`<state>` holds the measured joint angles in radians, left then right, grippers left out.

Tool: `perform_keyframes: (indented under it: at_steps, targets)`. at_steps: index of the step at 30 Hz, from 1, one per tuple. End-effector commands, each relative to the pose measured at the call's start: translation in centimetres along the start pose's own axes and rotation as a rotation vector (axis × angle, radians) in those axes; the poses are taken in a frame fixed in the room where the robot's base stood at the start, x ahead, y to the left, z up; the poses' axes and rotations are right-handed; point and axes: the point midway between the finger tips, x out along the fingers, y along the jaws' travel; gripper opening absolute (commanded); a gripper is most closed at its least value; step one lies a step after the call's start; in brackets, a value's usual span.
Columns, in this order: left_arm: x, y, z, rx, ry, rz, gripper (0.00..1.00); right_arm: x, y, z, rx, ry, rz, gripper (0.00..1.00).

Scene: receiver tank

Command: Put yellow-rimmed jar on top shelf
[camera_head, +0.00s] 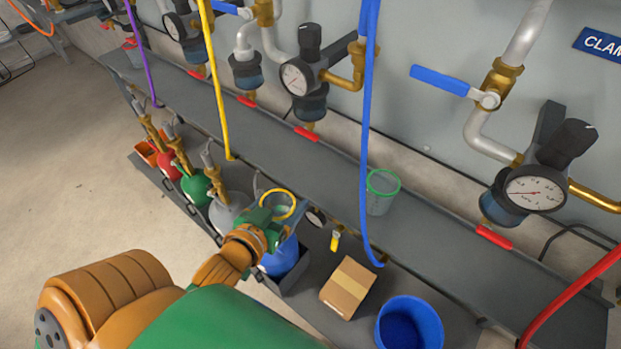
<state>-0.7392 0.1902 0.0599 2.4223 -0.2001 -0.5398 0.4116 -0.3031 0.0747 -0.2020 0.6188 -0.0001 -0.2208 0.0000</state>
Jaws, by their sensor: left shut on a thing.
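The yellow-rimmed jar (279,204) is in the middle of the head view, partly hidden by my left gripper (268,213). My left gripper is shut on it. The jar's rim faces up toward the camera and appears at the front edge of the top shelf (330,190), above the lower shelf's items; its exact height is hard to tell. The top shelf is a long dark grey ledge below the gauges. My right gripper is not in view.
A green-rimmed jar (382,192) stands on the top shelf, beside a hanging blue hose (364,130). A yellow hose (217,90) hangs farther left. Below are a cardboard box (347,287), a blue bucket (409,325) and several gas cylinders (229,210). Shelf between the hoses looks clear.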

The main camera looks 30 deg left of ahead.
Motion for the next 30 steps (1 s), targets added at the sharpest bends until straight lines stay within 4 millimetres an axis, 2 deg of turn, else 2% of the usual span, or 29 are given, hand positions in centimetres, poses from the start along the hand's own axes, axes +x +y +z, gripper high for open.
perform_keyframes:
  at_steps: [1,5,9,13,21,28,30]
  targets:
    - [0.5,0.0,0.8,-0.01,0.006,-0.023,0.05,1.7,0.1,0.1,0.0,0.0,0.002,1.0]
    - [0.8,-0.2,0.2,-0.024,0.004,-0.062,0.05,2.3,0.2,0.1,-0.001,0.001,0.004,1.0]
    - [3.2,-0.4,-1.0,-0.023,0.009,-0.066,0.05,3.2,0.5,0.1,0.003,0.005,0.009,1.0]
    - [6.0,-0.7,-2.5,-0.022,0.004,-0.068,0.05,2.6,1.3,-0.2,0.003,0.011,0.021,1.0]
    - [11.2,-1.1,-4.5,-0.022,0.002,-0.067,0.05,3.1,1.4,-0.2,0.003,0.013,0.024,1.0]
    - [13.8,-1.2,-5.5,-0.023,0.0,-0.066,0.05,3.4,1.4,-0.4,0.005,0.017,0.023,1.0]
    - [15.1,-1.3,-6.0,-0.023,0.002,-0.067,0.05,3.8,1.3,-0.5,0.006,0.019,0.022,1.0]
